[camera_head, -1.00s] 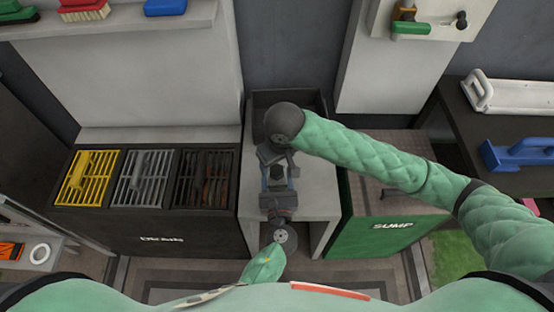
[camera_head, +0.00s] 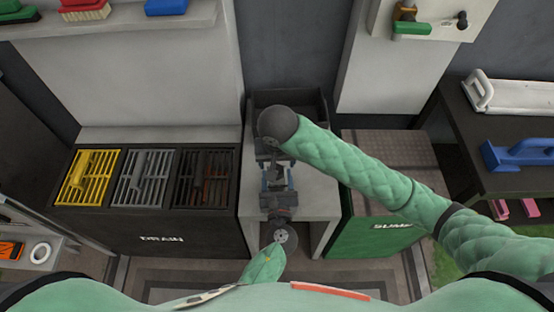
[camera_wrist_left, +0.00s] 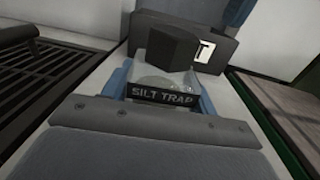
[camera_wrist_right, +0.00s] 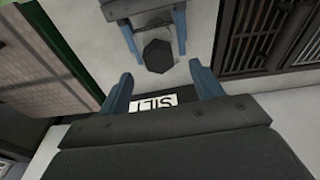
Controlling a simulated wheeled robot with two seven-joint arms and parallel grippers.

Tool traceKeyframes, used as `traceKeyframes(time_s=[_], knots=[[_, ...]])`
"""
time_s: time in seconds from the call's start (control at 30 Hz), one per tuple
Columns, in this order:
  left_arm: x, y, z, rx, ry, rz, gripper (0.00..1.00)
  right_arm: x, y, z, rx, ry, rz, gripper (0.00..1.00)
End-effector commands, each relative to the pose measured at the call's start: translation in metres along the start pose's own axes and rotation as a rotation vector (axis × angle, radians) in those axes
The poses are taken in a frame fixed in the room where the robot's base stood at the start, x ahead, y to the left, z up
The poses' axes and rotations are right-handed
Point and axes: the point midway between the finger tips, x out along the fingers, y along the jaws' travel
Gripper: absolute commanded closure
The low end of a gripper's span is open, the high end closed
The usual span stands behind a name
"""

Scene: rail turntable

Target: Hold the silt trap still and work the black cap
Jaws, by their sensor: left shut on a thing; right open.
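The silt trap (camera_wrist_left: 162,96), a small clear body with a dark "SILT TRAP" label, sits between the blue fingers of my left gripper (camera_wrist_left: 160,88), which is shut on it. The black cap (camera_wrist_left: 170,48) stands on top of the trap. It shows as a dark hexagon in the right wrist view (camera_wrist_right: 157,55). My right gripper (camera_wrist_right: 160,72) is open, and the cap appears between and beyond its fingertips, apart from them. In the head view my right gripper (camera_head: 274,158) is above my left gripper (camera_head: 278,182), and together they hide the trap.
A dark bin (camera_head: 290,99) with a "SILT" label stands behind on the pale bench (camera_head: 318,190). The drain unit (camera_head: 140,225) with yellow, grey and rusty grates is on the left. The green sump box (camera_head: 365,238) is on the right.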

Motion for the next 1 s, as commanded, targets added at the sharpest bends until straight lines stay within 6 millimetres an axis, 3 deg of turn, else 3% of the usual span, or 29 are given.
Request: traceKeyframes(time_s=[0.7,1.0], knots=[[0.000,0.000,-0.001,0.000,0.001,0.000,0.83,0.034,0.000,0.006,-0.001,-0.002,0.001,0.35],[0.000,0.000,-0.001,0.000,0.001,0.000,0.83,0.036,0.000,0.006,-0.001,-0.001,0.000,0.35]])
